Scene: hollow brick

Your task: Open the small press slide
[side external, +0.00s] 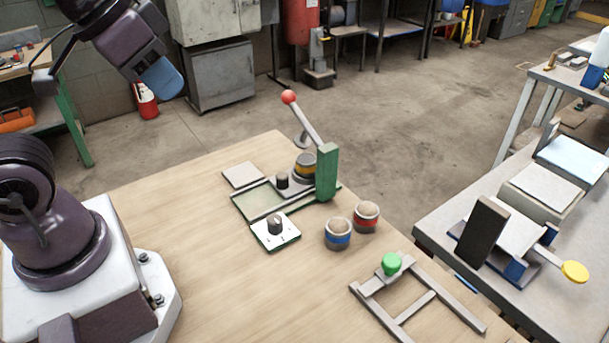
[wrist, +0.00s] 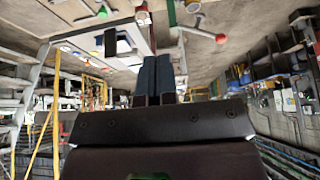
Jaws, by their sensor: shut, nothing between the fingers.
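The small press (side external: 326,172) has a green upright with a raised, tilted lever ending in a red ball (side external: 289,97). Its slide (side external: 264,192) sits in a green-edged base on the wooden table, with a dark knob (side external: 282,181) on top. A yellow-banded cup (side external: 305,166) stands by the green upright. My gripper (side external: 163,80) is high at the upper left, well away from the press and touching nothing. In the wrist view its blue fingers (wrist: 158,58) are together and empty. The red ball also shows there (wrist: 220,38); the slide is hard to make out.
A dial box (side external: 275,231) sits in front of the press. A blue-banded cup (side external: 338,233) and a red-banded cup (side external: 367,216) stand to its right. A green-knobbed rail frame (side external: 391,264) lies at the front right. A grey bench (side external: 450,215) stands at right.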

